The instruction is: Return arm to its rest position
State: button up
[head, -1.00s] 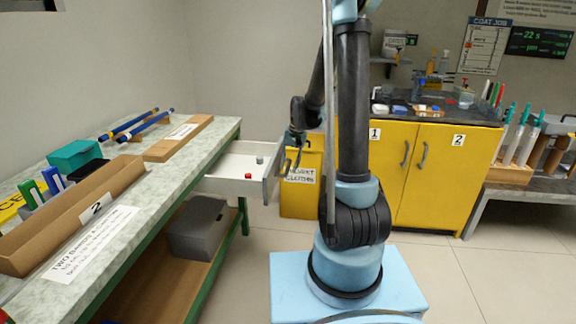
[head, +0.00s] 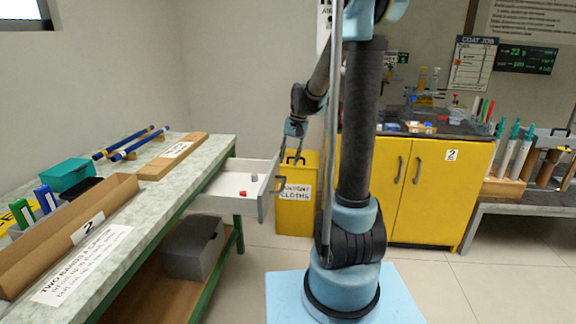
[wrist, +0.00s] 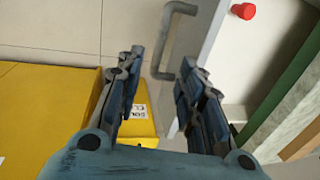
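My gripper (head: 292,156) hangs from my bent arm, just above the front of an open drawer (head: 262,197). In the wrist view my gripper (wrist: 161,62) has its two fingers spread with nothing held between them. The drawer's grey handle (wrist: 168,42) shows beyond the fingertips, between and apart from them as far as I can see. A red piece (head: 243,193) and a small grey piece (head: 255,178) lie in the drawer. The red piece (wrist: 242,11) also shows in the wrist view.
The workbench (head: 208,153) stands left, with blue rods (head: 137,142) and a long wooden tray (head: 125,190). A yellow cloth bin (head: 297,215) stands close behind the drawer front. Yellow cabinets (head: 440,200) are behind my arm.

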jog(key=shift+r, duration=0.25)
jog(key=s+d+r+n+t+h, duration=0.1)
jog(key=s+d, duration=0.1)
jog(key=s, duration=0.6)
jog(key=s+d+r, duration=0.1)
jog(key=s+d, duration=0.2)
jog(key=s, duration=0.5)
jog(key=s+d+f+n, duration=0.1)
jog(key=s+d+f, duration=0.1)
jog(key=s, duration=0.5)
jog(key=s+d+f+h, duration=0.1)
jog(key=s+f, duration=0.4)
jog(key=s, duration=0.3)
jog(key=shift+d+n+t, duration=0.4)
jog(key=shift+s, duration=0.1)
jog(key=shift+w+f, duration=0.2)
jog(key=shift+w, duration=0.25)
